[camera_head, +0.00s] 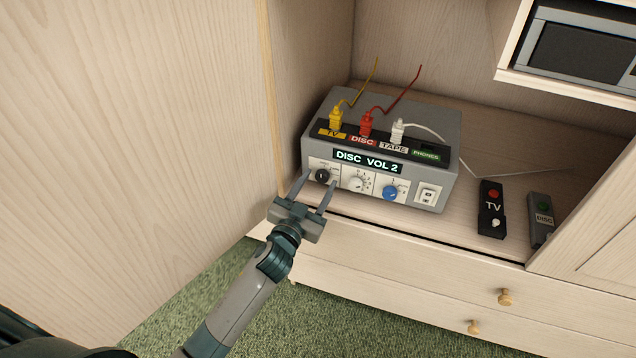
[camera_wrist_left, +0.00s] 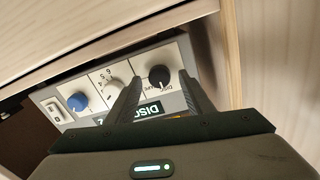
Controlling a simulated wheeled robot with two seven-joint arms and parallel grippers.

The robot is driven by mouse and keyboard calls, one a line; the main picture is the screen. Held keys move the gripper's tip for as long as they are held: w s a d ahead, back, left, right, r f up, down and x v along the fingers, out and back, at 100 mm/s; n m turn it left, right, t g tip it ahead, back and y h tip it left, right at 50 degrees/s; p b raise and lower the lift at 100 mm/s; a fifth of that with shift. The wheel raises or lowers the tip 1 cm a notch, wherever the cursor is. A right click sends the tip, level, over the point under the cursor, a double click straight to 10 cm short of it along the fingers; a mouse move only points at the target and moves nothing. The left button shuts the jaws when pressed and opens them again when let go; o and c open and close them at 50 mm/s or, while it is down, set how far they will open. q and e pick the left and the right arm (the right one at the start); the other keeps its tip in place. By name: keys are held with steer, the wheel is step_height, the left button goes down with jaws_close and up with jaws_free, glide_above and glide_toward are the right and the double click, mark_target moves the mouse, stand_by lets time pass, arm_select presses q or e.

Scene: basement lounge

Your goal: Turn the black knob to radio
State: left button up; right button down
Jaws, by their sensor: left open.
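The black knob (camera_head: 322,176) is at the left end of the front panel of a grey audio box (camera_head: 425,175). The display (camera_head: 367,162) reads "DISC VOL 2". My left gripper (camera_head: 319,184) is open in front of the panel, its fingers on either side of the black knob in the head view. In the left wrist view the black knob (camera_wrist_left: 159,76) shows between the two fingers (camera_wrist_left: 160,85); I cannot tell whether they touch it. A label by the knob begins with "DISC"; the other markings are too small or hidden. My right gripper is not in view.
A white knob (camera_head: 357,184), a blue knob (camera_head: 390,193) and a white switch (camera_head: 427,196) sit right of the black knob. Yellow, red and white plugs stand on top. Two remotes, TV (camera_head: 492,210) and DISC (camera_head: 541,219), lie to the right. A cabinet side wall (camera_head: 310,90) rises close at left.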

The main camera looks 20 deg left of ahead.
arm_select(q)
steer(key=shift+w, duration=0.3)
steer(key=c, duration=1.1)
steer(key=shift+o, duration=0.2)
